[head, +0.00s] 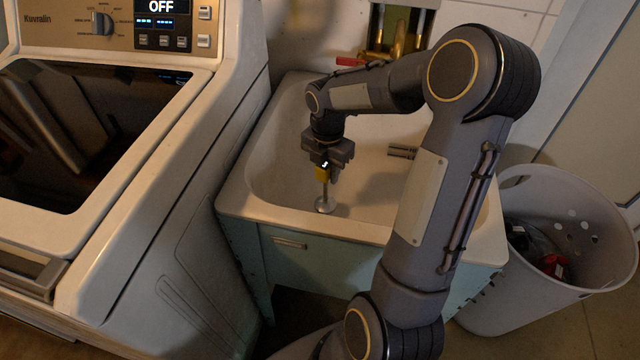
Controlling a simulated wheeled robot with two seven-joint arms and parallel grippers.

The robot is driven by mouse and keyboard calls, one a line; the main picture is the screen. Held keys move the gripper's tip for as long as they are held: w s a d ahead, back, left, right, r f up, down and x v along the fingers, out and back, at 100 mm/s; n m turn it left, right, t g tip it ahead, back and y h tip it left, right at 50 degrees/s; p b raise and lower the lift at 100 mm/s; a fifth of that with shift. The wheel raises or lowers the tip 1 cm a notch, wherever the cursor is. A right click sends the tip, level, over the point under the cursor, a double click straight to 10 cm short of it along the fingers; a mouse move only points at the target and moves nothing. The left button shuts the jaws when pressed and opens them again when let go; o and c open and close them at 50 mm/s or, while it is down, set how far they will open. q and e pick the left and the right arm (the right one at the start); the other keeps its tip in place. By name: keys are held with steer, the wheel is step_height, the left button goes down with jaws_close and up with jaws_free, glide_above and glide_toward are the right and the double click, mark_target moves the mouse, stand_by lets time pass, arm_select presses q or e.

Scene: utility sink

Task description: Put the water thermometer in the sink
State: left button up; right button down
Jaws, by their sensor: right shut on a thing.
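The water thermometer (324,190) is yellow at the top with a small lit display, a thin stem and a round pale disc at its lower end. My right gripper (324,165) is shut on its yellow top and holds it upright, stem down, over the basin of the white utility sink (270,150). I cannot tell whether the disc touches the basin floor. My right arm covers the sink's right side and part of its back. My left gripper is not in view.
A white washing machine (190,180) with a dark lid window stands close on the left. A grey laundry basket (590,270) with dark and red items stands on the right. Brass taps and a red handle (349,62) are on the wall behind the sink.

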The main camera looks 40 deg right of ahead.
mark_target(319, 199)
steer(key=shift+w+a+f, duration=0.25)
steer(key=shift+w+f, duration=0.45)
steer(key=shift+f, duration=0.2)
steer(key=shift+w+a+f+b, duration=0.15)
steer(key=shift+f+b, duration=0.1)
steer(key=shift+f, duration=0.7)
steer(key=shift+w+d+f+b, duration=0.15)
steer(key=shift+f+b, duration=0.1)
steer(key=shift+f, duration=0.65)
steer(key=shift+a, duration=0.1)
steer(key=shift+f, duration=0.15)
steer(key=c, duration=1.1)
jaws_free()
